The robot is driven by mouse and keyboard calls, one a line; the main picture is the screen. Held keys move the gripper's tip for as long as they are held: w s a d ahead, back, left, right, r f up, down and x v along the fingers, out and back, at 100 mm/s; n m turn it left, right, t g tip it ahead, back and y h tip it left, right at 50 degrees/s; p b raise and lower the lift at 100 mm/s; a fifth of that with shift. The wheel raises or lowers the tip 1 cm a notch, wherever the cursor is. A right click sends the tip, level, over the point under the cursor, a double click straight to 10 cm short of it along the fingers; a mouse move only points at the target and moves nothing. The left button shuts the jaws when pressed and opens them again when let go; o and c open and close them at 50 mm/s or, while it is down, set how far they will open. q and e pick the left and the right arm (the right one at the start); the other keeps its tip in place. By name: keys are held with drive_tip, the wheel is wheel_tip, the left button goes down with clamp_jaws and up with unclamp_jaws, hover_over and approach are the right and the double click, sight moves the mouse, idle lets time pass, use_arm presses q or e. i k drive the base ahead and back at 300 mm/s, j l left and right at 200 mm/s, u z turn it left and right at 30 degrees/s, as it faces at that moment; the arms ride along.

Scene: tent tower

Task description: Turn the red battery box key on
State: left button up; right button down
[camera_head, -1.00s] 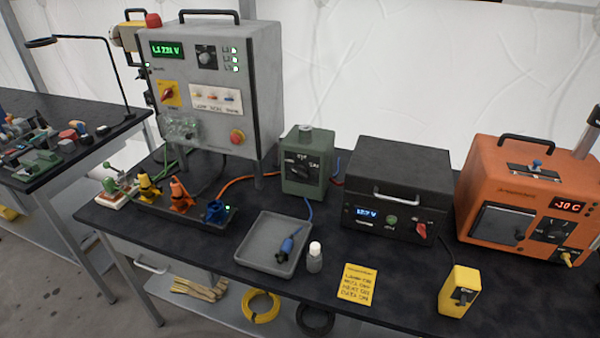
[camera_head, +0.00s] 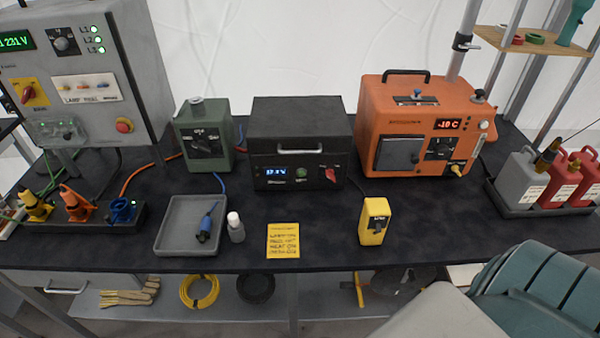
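The battery box (camera_head: 298,145) is a black case on the table, with a lid, a pale front handle and a lit blue display (camera_head: 277,171). A green round button (camera_head: 302,172) sits at the middle of its front. The red key (camera_head: 330,174) is at the right of the front panel and looks tilted. Its small labels are too blurred to read, so I cannot tell which position it points to. Neither of my grippers is in view, and nothing covers the key.
A green switch box (camera_head: 203,136) stands left of the battery box and an orange heater-like box (camera_head: 426,122) right of it. A grey tray (camera_head: 176,222), a small bottle (camera_head: 235,228), a yellow card (camera_head: 283,240) and a yellow switch box (camera_head: 374,220) lie in front.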

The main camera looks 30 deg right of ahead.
sight(329, 172)
drive_tip(key=z, duration=1.05)
